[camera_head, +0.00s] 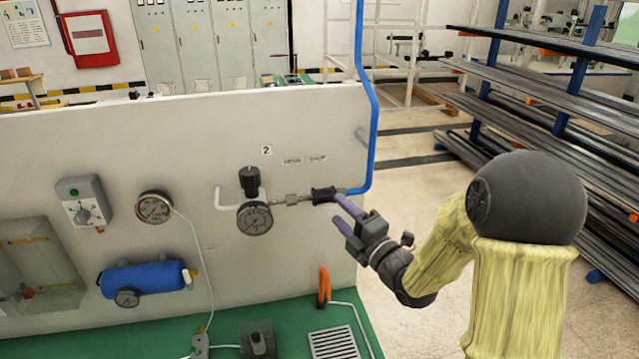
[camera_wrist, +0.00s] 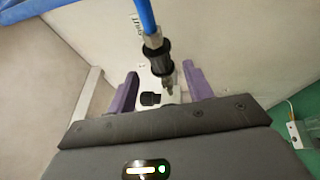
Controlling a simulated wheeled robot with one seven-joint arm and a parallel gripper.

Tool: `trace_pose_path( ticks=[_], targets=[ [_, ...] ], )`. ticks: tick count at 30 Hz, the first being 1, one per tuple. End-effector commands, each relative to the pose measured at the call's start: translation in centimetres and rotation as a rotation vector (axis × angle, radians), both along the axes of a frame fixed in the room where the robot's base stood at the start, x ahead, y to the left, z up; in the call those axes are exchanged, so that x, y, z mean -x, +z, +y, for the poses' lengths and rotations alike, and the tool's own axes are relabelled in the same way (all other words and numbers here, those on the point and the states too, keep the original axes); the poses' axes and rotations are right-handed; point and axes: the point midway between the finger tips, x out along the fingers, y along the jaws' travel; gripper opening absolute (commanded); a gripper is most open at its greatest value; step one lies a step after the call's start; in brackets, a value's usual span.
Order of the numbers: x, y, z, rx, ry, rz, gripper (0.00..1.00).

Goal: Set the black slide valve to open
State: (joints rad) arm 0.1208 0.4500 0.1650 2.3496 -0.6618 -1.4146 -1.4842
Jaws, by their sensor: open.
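The black slide valve (camera_head: 323,195) is a short ribbed sleeve on the pipe line of the white panel, between a metal fitting on its left and the blue hose on its right. In the wrist view the black slide valve (camera_wrist: 157,58) shows below the end of the blue hose, between and beyond my finger tips. My gripper (camera_head: 343,215) is just right of and below the valve, fingers apart and empty. In the wrist view my gripper (camera_wrist: 162,80) has its two purple fingers on either side of the valve line. I cannot tell whether either finger touches it. The slide's position is unclear.
A round gauge (camera_head: 254,218) and a black knob (camera_head: 249,181) sit left of the valve. The blue hose (camera_head: 372,130) rises along the panel's right edge. A label (camera_head: 304,160) is above the valve.

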Motion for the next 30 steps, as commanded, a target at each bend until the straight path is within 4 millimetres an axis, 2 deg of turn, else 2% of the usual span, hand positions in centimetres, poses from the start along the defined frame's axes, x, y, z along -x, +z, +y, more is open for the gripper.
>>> trace_pose_path(
  ticks=[9,15,26,30],
  targets=[
    [-4.3,1.3,3.7,-0.001,0.005,0.001,0.51],
    [-6.3,1.6,5.3,0.0,0.004,0.0,0.51],
    [-6.8,1.4,5.6,0.0,0.001,0.001,0.51],
    [-6.8,1.4,5.6,0.0,0.001,0.001,0.26]
  ],
)
